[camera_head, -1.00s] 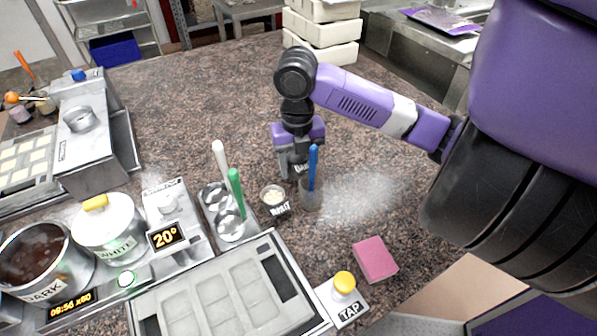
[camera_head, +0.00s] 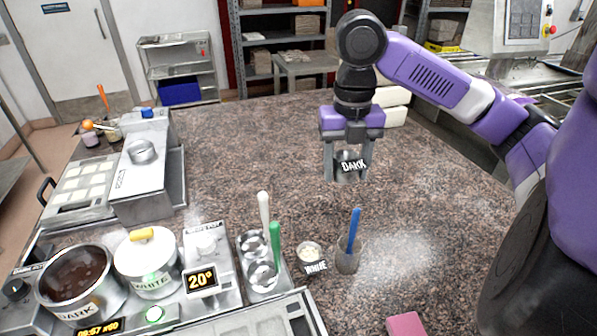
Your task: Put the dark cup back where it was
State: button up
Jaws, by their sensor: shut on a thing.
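The dark cup (camera_head: 349,167), a small metal cup with a black "DARK" label, is between the fingers of my gripper (camera_head: 348,158). My gripper is shut on it, pointing down, and holds it upright above the granite counter (camera_head: 230,140). A small white cup (camera_head: 310,252) with pale contents stands on the counter below and to the left. A grey beaker (camera_head: 347,256) with a blue-handled tool stands beside it. A metal holder (camera_head: 279,283) with two round wells stands left of the white cup, with a white and a green handle rising from it.
The dark pot (camera_head: 78,290), the lidded white pot (camera_head: 148,265) and a unit reading 20° (camera_head: 205,262) stand at the front left. A pink block (camera_head: 406,324) lies at the bottom edge. The counter's middle and back left are clear.

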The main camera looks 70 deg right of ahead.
aim_at(336, 242)
notch_tip(336, 242, down, 20)
jog(key=shift+r, duration=0.15)
jog(key=shift+c, duration=0.2)
jog(key=o, duration=1.6)
jog(key=shift+c, duration=0.2)
